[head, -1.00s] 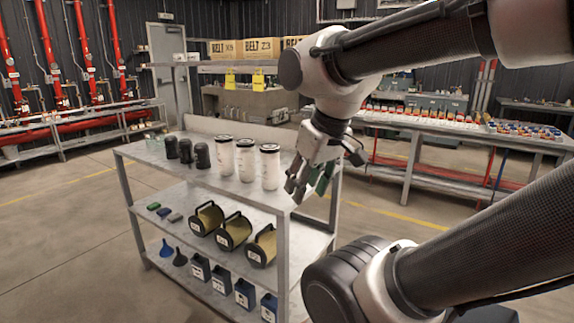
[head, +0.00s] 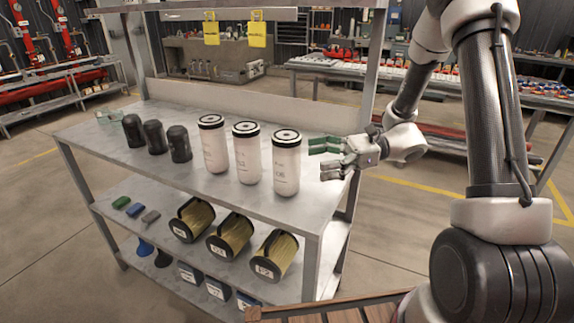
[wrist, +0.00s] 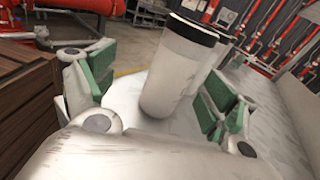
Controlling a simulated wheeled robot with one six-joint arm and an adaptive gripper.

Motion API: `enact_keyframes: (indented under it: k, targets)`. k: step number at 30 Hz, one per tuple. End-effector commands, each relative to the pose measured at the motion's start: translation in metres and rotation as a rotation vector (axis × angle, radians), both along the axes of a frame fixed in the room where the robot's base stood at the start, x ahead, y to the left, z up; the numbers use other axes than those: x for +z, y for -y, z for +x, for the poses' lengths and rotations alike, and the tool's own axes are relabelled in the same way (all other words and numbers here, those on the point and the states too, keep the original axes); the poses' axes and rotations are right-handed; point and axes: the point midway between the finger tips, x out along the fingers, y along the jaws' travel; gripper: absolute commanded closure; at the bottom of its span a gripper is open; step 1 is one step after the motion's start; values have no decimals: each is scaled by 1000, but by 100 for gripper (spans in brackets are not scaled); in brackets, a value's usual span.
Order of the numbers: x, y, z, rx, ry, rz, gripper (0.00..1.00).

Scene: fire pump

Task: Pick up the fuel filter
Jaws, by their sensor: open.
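Three white cylindrical canisters with black-rimmed tops, which look like the fuel filters, stand upright in a row on the grey shelf unit's top (head: 120,180). They are the left one (head: 214,145), the middle one (head: 247,153) and the right one (head: 286,164). My gripper (head: 322,158) is open and level, just right of the right canister, its fingers pointing at it. In the wrist view the nearest canister (wrist: 172,75) appears between the green-padded fingers, ahead of the palm, with no clear contact. Another canister is partly hidden behind it.
Several black canisters (head: 154,137) stand left of the white ones. Yellow cylindrical filters (head: 230,237) lie on the shelf below. A shelf post (head: 374,65) rises behind my gripper. A wooden slatted object (head: 330,313) is at the bottom, close to my arm.

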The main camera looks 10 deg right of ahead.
Motion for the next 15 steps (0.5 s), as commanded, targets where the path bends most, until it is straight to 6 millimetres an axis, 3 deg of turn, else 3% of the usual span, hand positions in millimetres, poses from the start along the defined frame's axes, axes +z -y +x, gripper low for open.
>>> enact_keyframes:
  k: [4, 15]
  targets:
    - [-10, -3, 17, -56, -59, 65, 14]
    - [-12, -49, 21, -61, -67, 72, 14]
